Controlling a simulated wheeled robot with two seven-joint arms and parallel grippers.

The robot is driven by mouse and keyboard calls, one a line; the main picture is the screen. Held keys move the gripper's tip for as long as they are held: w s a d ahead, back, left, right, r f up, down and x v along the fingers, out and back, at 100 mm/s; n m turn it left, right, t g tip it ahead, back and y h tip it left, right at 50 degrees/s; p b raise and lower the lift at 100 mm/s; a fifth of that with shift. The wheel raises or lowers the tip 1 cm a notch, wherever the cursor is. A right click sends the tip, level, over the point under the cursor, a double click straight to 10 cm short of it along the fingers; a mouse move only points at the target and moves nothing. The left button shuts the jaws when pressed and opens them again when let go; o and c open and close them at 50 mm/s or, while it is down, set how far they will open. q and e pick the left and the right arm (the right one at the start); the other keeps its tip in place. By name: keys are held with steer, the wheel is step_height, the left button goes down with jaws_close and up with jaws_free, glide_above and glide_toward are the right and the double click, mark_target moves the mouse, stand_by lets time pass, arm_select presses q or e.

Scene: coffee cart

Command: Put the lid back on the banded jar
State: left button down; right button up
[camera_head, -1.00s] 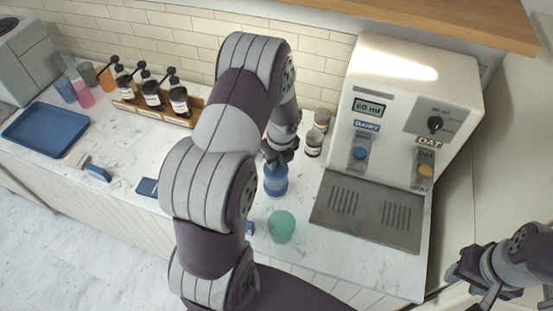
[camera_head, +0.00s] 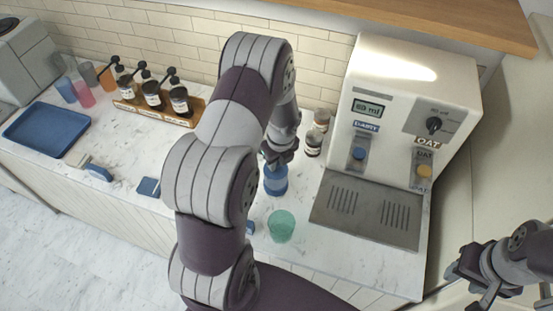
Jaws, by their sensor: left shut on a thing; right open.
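A blue jar (camera_head: 275,182) stands on the counter left of the drink machine, and a darker stripe seems to run around it. My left gripper (camera_head: 277,160) is directly over its top, pointing down. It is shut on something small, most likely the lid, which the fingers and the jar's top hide. I cannot tell whether the lid touches the rim. My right gripper (camera_head: 472,285) is open and empty at the lower right, beyond the counter's right end.
A green cup (camera_head: 281,226) stands in front of the jar. Two small jars (camera_head: 313,146) (camera_head: 321,120) are behind it. The drink machine (camera_head: 410,110) with its drip tray (camera_head: 367,211) is right. A bottle rack (camera_head: 182,120) and blue tray (camera_head: 47,131) are left.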

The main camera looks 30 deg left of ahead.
arm_select(q)
steer(key=shift+c, duration=2)
jaws_free()
step_height(320, 180, up, 7)
steer(key=p, duration=0.7)
steer(key=shift+p, duration=0.35)
jaws_close()
